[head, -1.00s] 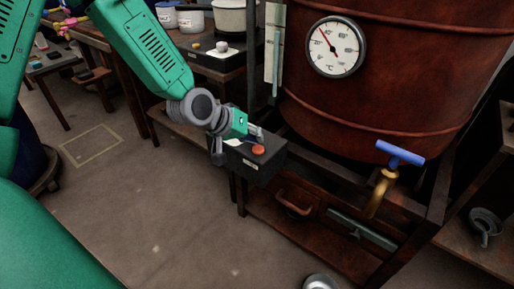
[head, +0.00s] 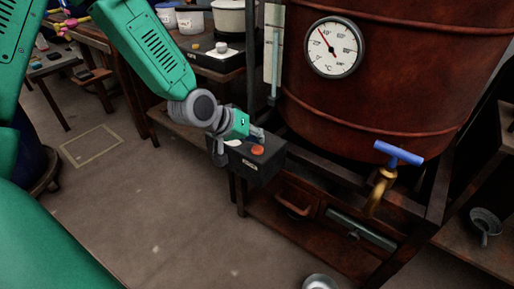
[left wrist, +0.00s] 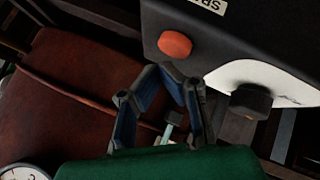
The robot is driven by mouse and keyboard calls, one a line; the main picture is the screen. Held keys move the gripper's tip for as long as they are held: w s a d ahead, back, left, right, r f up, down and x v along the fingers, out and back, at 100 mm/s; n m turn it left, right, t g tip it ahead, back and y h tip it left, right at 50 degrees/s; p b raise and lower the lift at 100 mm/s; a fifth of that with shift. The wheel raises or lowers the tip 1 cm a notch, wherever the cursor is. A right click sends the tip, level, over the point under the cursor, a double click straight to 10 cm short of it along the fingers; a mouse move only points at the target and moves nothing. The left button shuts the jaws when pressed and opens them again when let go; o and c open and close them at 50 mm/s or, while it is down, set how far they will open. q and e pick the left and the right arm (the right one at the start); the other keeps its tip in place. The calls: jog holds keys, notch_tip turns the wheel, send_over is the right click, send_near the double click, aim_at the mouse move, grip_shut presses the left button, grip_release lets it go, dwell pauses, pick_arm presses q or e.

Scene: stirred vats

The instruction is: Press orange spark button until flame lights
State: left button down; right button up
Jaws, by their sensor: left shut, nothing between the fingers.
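A dark knob (left wrist: 250,101) on a white plate is beside the button. No flame shows. My right gripper is out of view.
The rust-red vat (head: 390,100) with a dial thermometer (head: 333,47) stands behind the box. A brass tap with a blue handle (head: 399,153) sticks out at the right. A bench with pots (head: 229,18) is behind my arm.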

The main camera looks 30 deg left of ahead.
pick_arm(q)
jog(key=shift+d+f, duration=0.15)
jog(key=shift+d, duration=0.25)
jog(key=shift+a+f, duration=0.1)
jog(key=shift+a, duration=0.15)
jog(key=shift+d+f, duration=0.15)
jog(key=shift+f, duration=0.05)
jog(key=shift+f, duration=0.3)
dwell(0.3)
jog(key=shift+r, duration=0.1)
jog(key=shift+a+r+p, duration=0.3)
jog(key=shift+r+p, duration=0.5)
jog(key=shift+p, duration=0.1)
